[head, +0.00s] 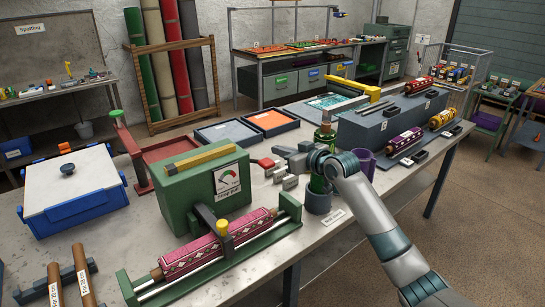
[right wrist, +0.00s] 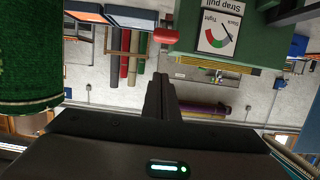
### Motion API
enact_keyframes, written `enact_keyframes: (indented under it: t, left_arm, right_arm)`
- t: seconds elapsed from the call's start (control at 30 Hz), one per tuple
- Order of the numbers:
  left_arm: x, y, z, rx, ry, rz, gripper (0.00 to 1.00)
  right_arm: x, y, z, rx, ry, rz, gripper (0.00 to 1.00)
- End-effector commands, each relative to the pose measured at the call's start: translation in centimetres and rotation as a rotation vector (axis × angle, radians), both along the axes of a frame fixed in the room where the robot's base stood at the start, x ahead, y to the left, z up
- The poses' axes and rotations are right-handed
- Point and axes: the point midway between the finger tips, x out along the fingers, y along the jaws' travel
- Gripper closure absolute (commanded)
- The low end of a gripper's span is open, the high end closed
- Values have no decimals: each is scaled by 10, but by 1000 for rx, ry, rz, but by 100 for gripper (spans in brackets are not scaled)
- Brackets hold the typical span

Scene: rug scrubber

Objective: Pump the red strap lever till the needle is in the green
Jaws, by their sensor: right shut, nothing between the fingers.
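The green strap-pull box (head: 175,203) stands mid-table, with a dial (head: 229,178) on its face. The dial also shows, upside down, in the right wrist view (right wrist: 219,32); its arc has red and green parts, but I cannot read the needle surely. The red lever grip (head: 267,163) sticks out at the box's right side; it also shows in the right wrist view (right wrist: 166,35). My right gripper (head: 280,151) is shut and empty, close to the red grip; in the right wrist view its fingers (right wrist: 159,97) appear apart from it. My left gripper is not in view.
A patterned pink roller (head: 215,243) lies in front of the box. A purple mug (head: 364,163) and a grey raised block (head: 375,132) are to the right.

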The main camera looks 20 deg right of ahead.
Motion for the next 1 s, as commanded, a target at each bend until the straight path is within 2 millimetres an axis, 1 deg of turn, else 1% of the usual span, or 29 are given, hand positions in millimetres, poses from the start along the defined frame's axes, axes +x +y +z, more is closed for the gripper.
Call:
enact_keyframes:
  t: [0.03,0.1,0.27,0.3,0.4,0.6,0.73,1.0]
  left_arm:
    - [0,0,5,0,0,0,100]
    - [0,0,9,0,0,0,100]
    - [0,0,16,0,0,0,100]
    - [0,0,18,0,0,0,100]
    - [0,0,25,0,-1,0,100]
    - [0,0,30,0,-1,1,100]
    - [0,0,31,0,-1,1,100]
    - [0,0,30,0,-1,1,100]
  right_arm:
    - [8,3,2,4,0,0,100]
    - [17,7,-2,1,2,0,100]
    - [38,14,-7,2,1,-1,100]
    - [40,15,-11,0,3,0,100]
    - [38,14,-27,1,3,0,100]
    - [39,14,-45,1,1,0,100]
    - [38,14,-50,0,-1,-1,100]
    - [38,14,-50,0,-1,-1,100]
